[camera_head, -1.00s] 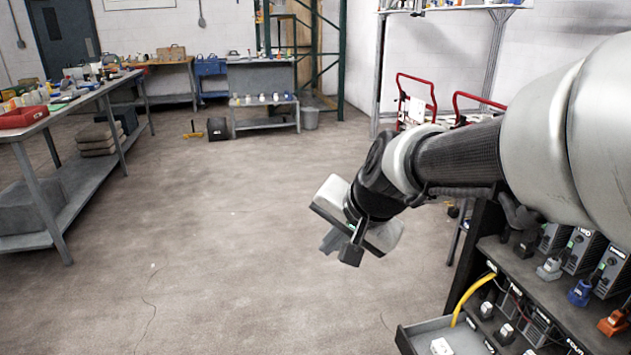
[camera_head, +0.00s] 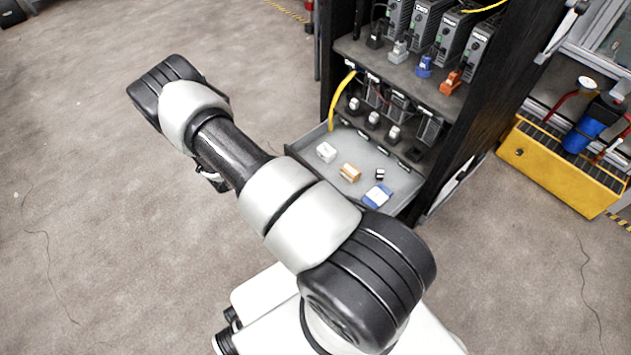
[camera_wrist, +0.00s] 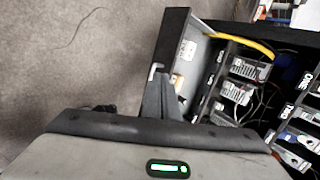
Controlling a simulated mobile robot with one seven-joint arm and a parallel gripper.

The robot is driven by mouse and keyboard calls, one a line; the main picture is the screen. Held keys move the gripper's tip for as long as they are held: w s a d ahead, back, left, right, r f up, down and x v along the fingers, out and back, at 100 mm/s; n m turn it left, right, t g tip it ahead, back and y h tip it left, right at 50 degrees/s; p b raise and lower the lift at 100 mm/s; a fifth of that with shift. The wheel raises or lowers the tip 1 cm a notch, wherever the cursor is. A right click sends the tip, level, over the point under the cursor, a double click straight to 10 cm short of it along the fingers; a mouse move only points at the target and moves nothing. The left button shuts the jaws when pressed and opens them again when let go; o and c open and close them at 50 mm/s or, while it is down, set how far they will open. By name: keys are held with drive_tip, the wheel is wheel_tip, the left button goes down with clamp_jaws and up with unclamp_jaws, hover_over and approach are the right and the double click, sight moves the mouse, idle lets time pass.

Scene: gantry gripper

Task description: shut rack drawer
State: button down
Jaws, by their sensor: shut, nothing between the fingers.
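The rack drawer (camera_head: 374,158) is a shallow grey tray standing pulled out from the lower part of the black rack (camera_head: 456,130). My arm hides part of its front edge in the head view. In the wrist view the drawer's dark front panel (camera_wrist: 172,38) and grey inside (camera_wrist: 194,68) show just beyond my fingers. My gripper (camera_wrist: 156,72) is shut and empty, its tips close to the outer face of the drawer front. I cannot tell whether they touch it. In the head view my fingers are hidden behind my arm.
The drawer holds a white box (camera_head: 326,152), an orange-brown box (camera_head: 349,173), a small black-and-white piece and a blue-and-white item (camera_head: 377,195). A yellow cable (camera_head: 341,98) hangs by its back left corner. A yellow crate (camera_head: 562,166) stands right of the rack.

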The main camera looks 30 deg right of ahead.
drive_tip(key=s+d+f+m+g+h, duration=0.1)
drive_tip(key=s+d+f+m+h, duration=0.15)
drive_tip(key=s+f, duration=0.3)
drive_tip(key=shift+n+y, duration=0.25)
drive_tip(key=shift+y, duration=0.2)
drive_tip(key=shift+w+d+f+b, duration=0.2)
drive_tip(key=shift+d+f+b, duration=0.6)
drive_tip(key=shift+d, duration=1.15)
drive_tip(key=shift+w+d+f+b, duration=0.3)
drive_tip(key=shift+d+f, duration=0.8)
drive_tip(key=shift+d, duration=0.9)
drive_tip(key=shift+w+d+f+b, duration=0.15)
drive_tip(key=shift+d+f+b, duration=0.65)
drive_tip(key=shift+d, duration=1.15)
drive_tip(key=shift+f, duration=0.15)
